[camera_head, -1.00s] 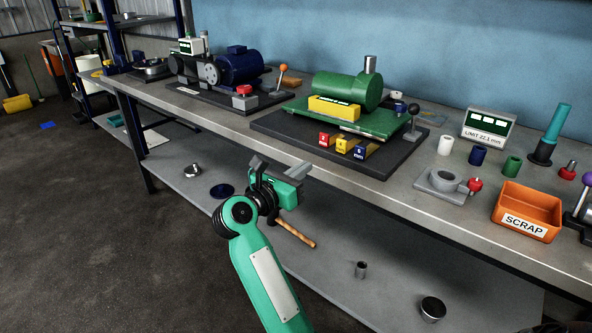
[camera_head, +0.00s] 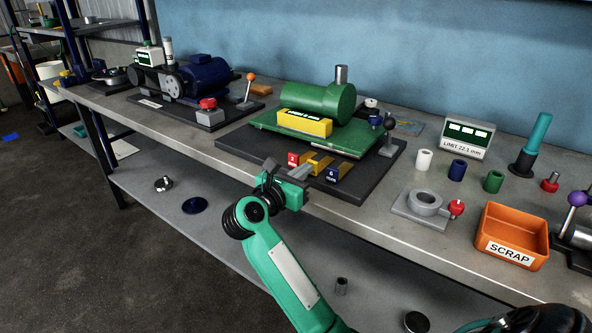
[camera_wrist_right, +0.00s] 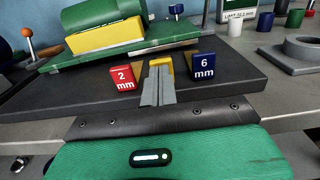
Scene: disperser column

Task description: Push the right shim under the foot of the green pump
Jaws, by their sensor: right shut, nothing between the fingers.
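The green pump (camera_head: 325,103) stands on a green base plate (camera_head: 335,140) with a yellow block on its front edge. A red "2 mm" shim (camera_head: 293,160), a yellow shim (camera_head: 318,163) and a blue "6 mm" shim (camera_head: 333,173) lie in a row in front of the pump. My right gripper (camera_head: 302,170) is shut and empty, its fingers pointing at the yellow shim. In the right wrist view the fingers (camera_wrist_right: 158,83) partly hide the yellow shim (camera_wrist_right: 163,63), between the red (camera_wrist_right: 124,78) and blue (camera_wrist_right: 203,67) shims; I cannot tell whether they touch it. My left gripper is not in view.
A dark plate (camera_head: 245,140) carries the pump and shims. To the right are a grey ring fixture (camera_head: 420,210), an orange scrap bin (camera_head: 512,262), several small cylinders and a gauge display (camera_head: 466,136). A blue motor (camera_head: 205,75) stands at left.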

